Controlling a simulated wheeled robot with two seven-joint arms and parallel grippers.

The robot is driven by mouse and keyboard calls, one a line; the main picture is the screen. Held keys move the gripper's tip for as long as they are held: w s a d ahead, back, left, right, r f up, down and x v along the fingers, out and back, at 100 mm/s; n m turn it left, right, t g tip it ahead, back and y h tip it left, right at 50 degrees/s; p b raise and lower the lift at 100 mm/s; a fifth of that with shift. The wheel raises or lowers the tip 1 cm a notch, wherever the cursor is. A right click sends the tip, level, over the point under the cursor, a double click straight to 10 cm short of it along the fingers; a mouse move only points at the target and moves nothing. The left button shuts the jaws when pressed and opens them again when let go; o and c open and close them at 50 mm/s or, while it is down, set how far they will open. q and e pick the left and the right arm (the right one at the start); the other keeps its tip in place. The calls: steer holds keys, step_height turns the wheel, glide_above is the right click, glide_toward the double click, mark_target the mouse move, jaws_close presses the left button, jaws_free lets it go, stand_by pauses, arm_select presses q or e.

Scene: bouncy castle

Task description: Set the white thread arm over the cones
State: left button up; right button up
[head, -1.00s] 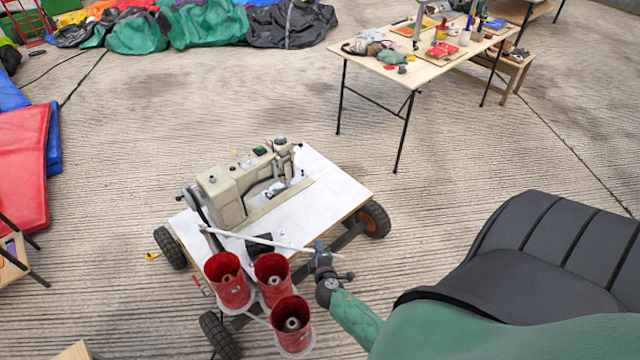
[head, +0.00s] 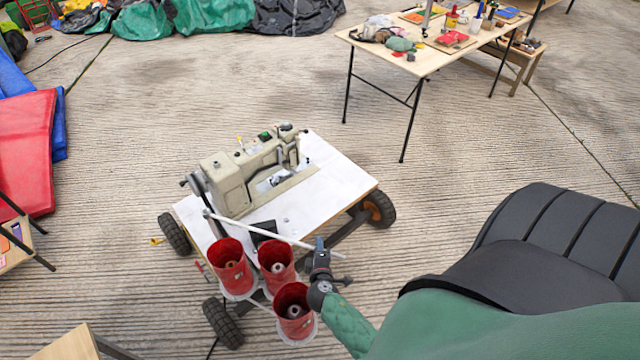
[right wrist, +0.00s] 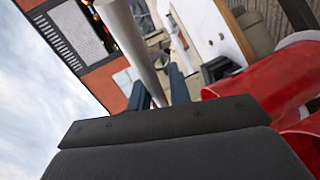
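The white thread arm (head: 265,233) is a thin rod from the near left corner of the sewing machine's board, slanting to the right. It passes behind the red cones in the head view. The cones are a left one (head: 230,266), a middle one (head: 276,263) and a front one (head: 294,311). My right gripper (head: 319,246) is at the rod's right part, with a short end sticking out beyond it. In the right wrist view the rod (right wrist: 135,45) lies between the blue fingers, which appear closed on it. My left gripper is out of view.
The cream sewing machine (head: 245,175) stands on a white-topped wheeled cart (head: 335,180). A work table (head: 415,62) with tools is at the upper right. Red and blue mats (head: 25,150) lie at the left. Bare floor surrounds the cart.

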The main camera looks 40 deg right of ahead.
steer(key=shift+o, duration=1.3)
steer(key=shift+s+a, duration=0.1)
steer(key=shift+a, duration=0.05)
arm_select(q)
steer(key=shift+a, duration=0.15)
arm_select(e)
steer(key=shift+r, duration=0.1)
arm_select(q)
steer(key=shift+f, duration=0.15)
